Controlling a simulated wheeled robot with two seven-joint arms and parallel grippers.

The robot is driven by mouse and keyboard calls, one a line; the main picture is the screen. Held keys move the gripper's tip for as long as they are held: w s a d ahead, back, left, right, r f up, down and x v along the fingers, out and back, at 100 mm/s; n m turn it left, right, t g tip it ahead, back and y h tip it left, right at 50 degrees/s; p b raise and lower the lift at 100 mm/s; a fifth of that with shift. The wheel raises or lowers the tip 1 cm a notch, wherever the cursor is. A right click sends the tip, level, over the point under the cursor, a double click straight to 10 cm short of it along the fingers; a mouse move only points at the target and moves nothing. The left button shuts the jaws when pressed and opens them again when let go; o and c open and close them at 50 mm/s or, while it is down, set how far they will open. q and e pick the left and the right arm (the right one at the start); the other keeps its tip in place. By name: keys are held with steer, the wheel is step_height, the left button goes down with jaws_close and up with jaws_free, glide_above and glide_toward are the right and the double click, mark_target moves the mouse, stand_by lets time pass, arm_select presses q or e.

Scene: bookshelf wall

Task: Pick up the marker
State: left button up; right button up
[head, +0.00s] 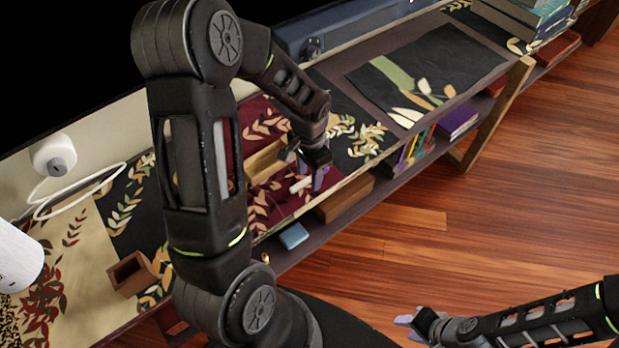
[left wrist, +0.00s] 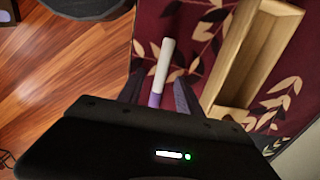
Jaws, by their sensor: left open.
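The marker (left wrist: 163,66) is white with a purple end and lies on the dark red leaf-patterned shelf top. In the head view its white part (head: 299,186) shows beside my left gripper (head: 312,176). In the left wrist view my left gripper (left wrist: 160,92) is open, with one finger on each side of the marker's purple end. I cannot tell whether the fingers touch it. My right gripper (head: 416,324) is low at the right, over the wooden floor, away from the marker; its jaw opening is unclear.
A wooden tray (left wrist: 250,62) lies close to the right finger in the left wrist view. A small wooden box (head: 132,273), a white cylinder (head: 18,258) and a white cable (head: 75,193) are at the left. Books (head: 457,120) stand on the lower shelf. The floor (head: 450,220) is clear.

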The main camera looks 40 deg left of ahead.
stand_by(0.3)
arm_select(q)
jaws_close()
stand_by(0.3)
